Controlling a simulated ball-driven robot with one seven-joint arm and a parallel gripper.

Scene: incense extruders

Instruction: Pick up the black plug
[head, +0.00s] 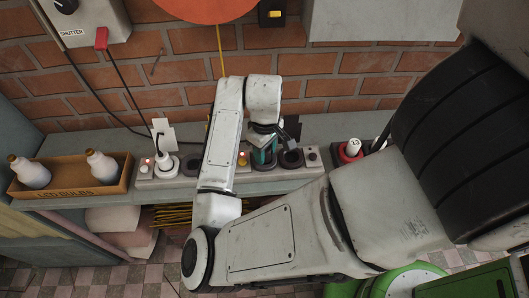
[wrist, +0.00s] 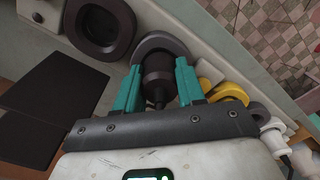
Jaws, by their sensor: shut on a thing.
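The black plug (wrist: 157,82) shows in the wrist view between the teal fingers of my gripper (wrist: 157,74). My gripper is shut on it, one finger on each side. The plug's far end is at a dark round socket (wrist: 160,40); I cannot tell whether it is seated or just clear of it. In the head view my gripper (head: 264,152) is low over the socket strip on the ledge, and the plug is not clearly visible there.
An empty dark socket (wrist: 101,25) lies beside the held plug. A yellow plug (wrist: 222,92) and a white plug (wrist: 272,140) are on the other side. A brick wall (head: 330,80) rises behind.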

